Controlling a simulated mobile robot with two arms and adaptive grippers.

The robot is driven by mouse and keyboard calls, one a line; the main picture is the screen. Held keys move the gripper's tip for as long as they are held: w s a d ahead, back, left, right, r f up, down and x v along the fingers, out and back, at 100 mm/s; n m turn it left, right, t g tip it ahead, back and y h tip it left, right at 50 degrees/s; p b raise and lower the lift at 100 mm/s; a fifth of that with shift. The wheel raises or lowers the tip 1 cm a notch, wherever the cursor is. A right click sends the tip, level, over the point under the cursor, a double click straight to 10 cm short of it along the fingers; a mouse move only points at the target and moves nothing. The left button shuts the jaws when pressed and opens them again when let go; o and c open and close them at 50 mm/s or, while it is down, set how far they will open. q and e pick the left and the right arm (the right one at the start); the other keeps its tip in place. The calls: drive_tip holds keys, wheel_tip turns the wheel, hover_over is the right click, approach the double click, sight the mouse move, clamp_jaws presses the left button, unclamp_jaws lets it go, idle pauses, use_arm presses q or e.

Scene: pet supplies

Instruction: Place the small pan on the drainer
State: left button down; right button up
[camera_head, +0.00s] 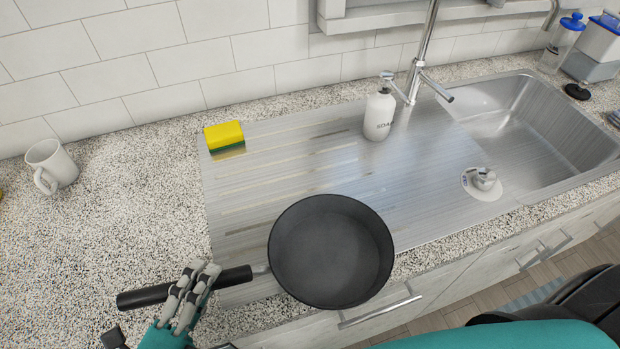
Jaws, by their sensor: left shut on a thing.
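The small dark pan (331,252) is at the lower middle, over the front edge of the ribbed metal drainer (290,170). Its black handle (140,297) points left. The pan overlaps the drainer's front part and the counter edge in the picture. I cannot tell whether its base touches the drainer. My right gripper is not in view; a dark arm part of mine shows at the lower right.
A yellow and green sponge (224,136) lies at the drainer's back left corner. A white soap bottle (379,115) stands at its back right, near the tap (424,50). The sink basin (530,125) is to the right. A white mug (51,166) stands on the left counter. The drainer's middle is clear.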

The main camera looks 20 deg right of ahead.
use_arm(q)
drive_tip(key=shift+w+a+r+p, duration=0.1)
drive_tip(key=shift+w+r+p, duration=0.15)
drive_tip(key=shift+p, duration=0.15)
drive_tip(key=p+x, duration=0.2)
drive_tip(key=x, duration=0.3)
drive_tip(key=a+p+x, duration=0.1)
drive_tip(key=p+x, duration=0.1)
drive_tip(key=x, duration=0.3)
drive_tip(key=w+f+p+x, duration=0.1)
drive_tip(key=p+x, duration=0.1)
drive_tip(key=x, duration=0.2)
drive_tip(key=shift+w+f, duration=0.1)
drive_tip(key=shift+w, duration=0.25)
drive_tip(key=shift+w+d+f, duration=0.1)
drive_tip(key=shift+w+d, duration=0.05)
drive_tip(key=shift+w, duration=0.1)
wheel_tip(320, 180, down, 3)
drive_tip(key=shift+f+b, duration=0.15)
drive_tip(key=shift+b, duration=0.65)
drive_tip(key=shift+f, duration=0.3)
drive_tip(key=c, duration=1.5)
unclamp_jaws()
drive_tip(key=shift+o, duration=0.4)
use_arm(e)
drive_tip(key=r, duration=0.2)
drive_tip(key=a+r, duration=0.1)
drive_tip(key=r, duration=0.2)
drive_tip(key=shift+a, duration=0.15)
